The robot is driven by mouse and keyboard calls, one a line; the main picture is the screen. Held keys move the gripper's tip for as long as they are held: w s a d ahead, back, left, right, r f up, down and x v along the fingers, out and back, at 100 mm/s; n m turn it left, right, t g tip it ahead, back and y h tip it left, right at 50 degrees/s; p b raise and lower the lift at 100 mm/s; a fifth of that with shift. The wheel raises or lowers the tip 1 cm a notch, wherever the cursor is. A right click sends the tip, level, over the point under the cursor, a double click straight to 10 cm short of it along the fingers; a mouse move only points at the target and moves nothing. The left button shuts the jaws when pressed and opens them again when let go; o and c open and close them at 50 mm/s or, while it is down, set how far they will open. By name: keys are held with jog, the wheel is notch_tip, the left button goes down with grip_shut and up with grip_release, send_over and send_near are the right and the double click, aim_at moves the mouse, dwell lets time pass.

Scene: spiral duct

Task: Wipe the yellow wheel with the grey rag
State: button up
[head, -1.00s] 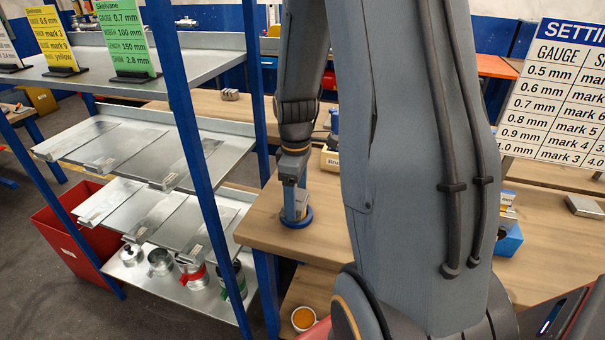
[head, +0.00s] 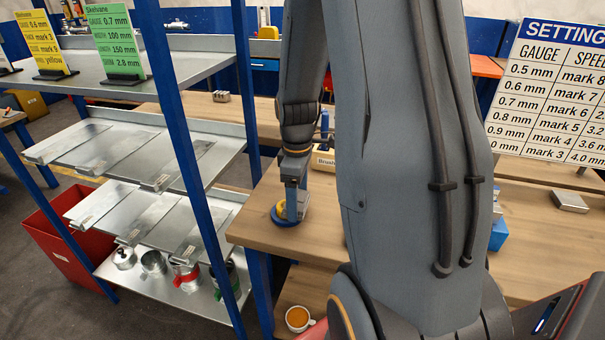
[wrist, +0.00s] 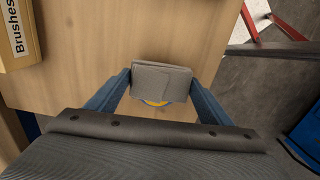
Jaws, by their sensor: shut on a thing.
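My gripper (wrist: 158,88) is shut on the folded grey rag (wrist: 162,77), which spans between its two blue fingers in the wrist view. The yellow wheel (wrist: 154,103) shows only as a thin strip under the rag's near edge; the rest is hidden. In the head view, my gripper (head: 293,207) points down at the bench. The yellow wheel (head: 280,209) shows partly to its left, on a round blue base (head: 285,221). I cannot tell whether the rag touches the wheel.
The wooden bench (head: 330,235) is clear around the wheel. A brushes box (head: 323,160) stands behind it. A blue-framed shelf (head: 185,150) with metal sheets and tins stands close on the left. A cup (head: 298,319) of orange contents is below the bench top.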

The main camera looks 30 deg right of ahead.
notch_tip(320, 180, up, 4)
jog(key=shift+s+a+f+p, duration=0.1)
jog(key=shift+f+p, duration=0.05)
jog(key=shift+p, duration=1)
notch_tip(320, 180, up, 5)
jog(key=p, duration=0.4)
jog(key=shift+f, duration=0.2)
